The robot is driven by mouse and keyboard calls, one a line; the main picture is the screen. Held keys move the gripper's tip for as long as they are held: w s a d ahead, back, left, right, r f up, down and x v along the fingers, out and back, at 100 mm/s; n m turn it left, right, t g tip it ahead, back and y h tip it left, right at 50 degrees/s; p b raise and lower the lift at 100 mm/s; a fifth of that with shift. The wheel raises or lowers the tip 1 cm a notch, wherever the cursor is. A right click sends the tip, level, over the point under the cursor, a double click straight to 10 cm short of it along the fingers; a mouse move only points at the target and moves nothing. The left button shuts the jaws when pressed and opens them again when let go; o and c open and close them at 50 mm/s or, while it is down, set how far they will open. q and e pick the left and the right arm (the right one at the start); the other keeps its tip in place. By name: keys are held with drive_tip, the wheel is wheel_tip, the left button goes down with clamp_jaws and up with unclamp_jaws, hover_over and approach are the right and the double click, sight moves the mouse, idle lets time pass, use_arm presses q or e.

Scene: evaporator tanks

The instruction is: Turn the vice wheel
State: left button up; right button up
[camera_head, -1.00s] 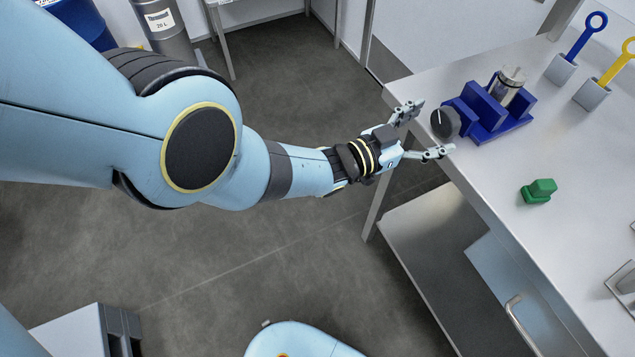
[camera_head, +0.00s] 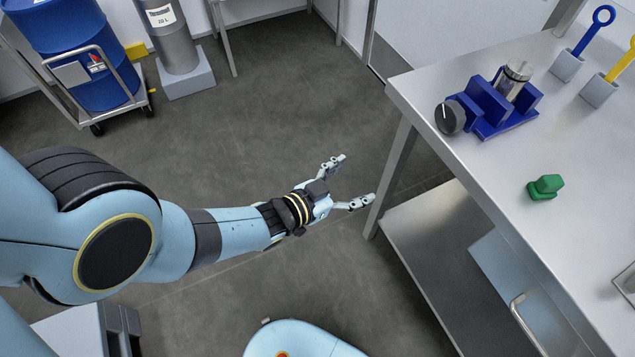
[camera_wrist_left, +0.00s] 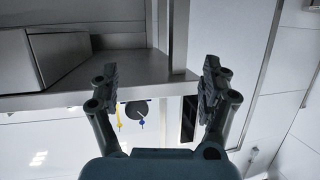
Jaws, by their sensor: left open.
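The vice is a blue block (camera_head: 489,103) on the metal table near its far left corner, with a metal cylinder (camera_head: 515,80) held in it. Its wheel (camera_head: 450,117) is a dark round knob with a light line across its face, at the vice's left end by the table edge. It also shows as a dark disc between the fingers in the left wrist view (camera_wrist_left: 138,109). My left gripper (camera_head: 357,181) is open and empty, off the table to the left of and below the wheel, apart from it. My right gripper is not in view.
A green block (camera_head: 545,187) lies on the metal table (camera_head: 590,225). Blue (camera_head: 594,30) and yellow (camera_head: 622,62) ring-handled tools stand in grey holders. A blue drum (camera_head: 75,50) on a cart and a grey cylinder (camera_head: 168,35) stand far left. Open floor lies left of the table.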

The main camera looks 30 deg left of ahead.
use_arm(q)
drive_tip(key=s+a+f+g+y+b, duration=0.1)
drive_tip(key=s+a+f, duration=0.1)
drive_tip(key=f, duration=0.2)
drive_tip(key=s+a+f+n+g+y+b, duration=0.1)
drive_tip(key=s+a+f, duration=0.1)
drive_tip(key=f, duration=0.3)
drive_tip(key=shift+s+a+b, duration=0.35)
drive_tip(key=shift+s+b, duration=0.05)
drive_tip(key=shift+s, duration=0.4)
